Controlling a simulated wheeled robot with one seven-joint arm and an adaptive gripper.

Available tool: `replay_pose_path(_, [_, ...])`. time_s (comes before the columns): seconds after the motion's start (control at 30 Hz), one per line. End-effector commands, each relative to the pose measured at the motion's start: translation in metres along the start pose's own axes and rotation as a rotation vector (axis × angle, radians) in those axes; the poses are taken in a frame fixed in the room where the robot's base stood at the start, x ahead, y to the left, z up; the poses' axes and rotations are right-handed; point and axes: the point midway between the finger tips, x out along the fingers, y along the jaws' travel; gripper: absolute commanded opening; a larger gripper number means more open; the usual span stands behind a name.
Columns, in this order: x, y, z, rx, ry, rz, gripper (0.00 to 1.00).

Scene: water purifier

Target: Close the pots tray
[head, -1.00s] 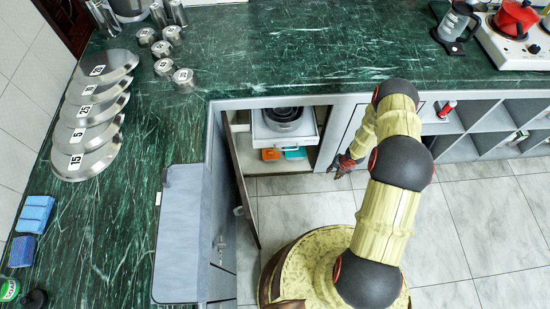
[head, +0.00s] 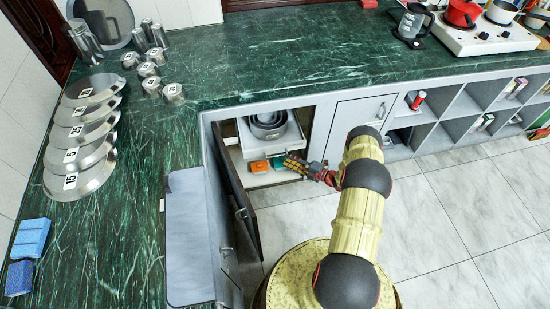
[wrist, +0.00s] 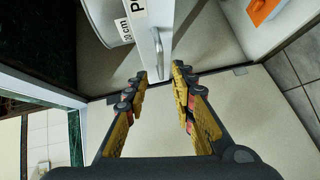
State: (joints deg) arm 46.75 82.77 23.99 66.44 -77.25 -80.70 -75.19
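The pots tray (head: 270,150) is a white pull-out tray inside the open lower cabinet, with grey nested pots (head: 268,125) on it. It sticks out toward the cabinet opening. In the wrist view, the tray's labelled front (wrist: 150,15) is at the top, with a slim metal handle (wrist: 158,52) and a pot marked 20 cm (wrist: 103,20) behind it. My gripper (wrist: 159,76) is open and empty, its fingertips close to the handle's near end. Contact cannot be told. In the head view, my gripper (head: 292,163) is at the tray's right front.
An open cabinet door (head: 240,205) stands left of the opening. Orange (head: 258,166) and teal (head: 277,162) items lie on the cabinet floor below the tray. The green counter (head: 260,65) overhangs the cabinet. The tiled floor (head: 440,225) to the right is clear.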

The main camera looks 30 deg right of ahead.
Motion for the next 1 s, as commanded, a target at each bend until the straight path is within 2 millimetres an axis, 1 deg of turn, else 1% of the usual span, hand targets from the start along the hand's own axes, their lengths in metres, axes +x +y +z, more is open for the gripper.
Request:
replay_pose_path(0.03, [0.008, -0.002, -0.001, -0.001, 0.003, -0.001, 0.26])
replay_pose_path(0.2, [0.035, -0.003, -0.001, -0.003, 0.003, -0.002, 0.26])
replay_pose_path(0.3, [0.049, -0.003, -0.001, -0.003, 0.002, -0.002, 0.26])
replay_pose_path(0.43, [0.063, -0.003, -0.001, -0.001, 0.002, -0.003, 0.26])
replay_pose_path(0.6, [0.070, -0.002, -0.001, -0.001, 0.000, -0.003, 0.26])
replay_pose_path(0.83, [0.070, -0.001, -0.001, -0.002, 0.000, -0.003, 0.26])
replay_pose_path(1.0, [0.070, -0.002, -0.001, -0.002, 0.000, -0.003, 0.16])
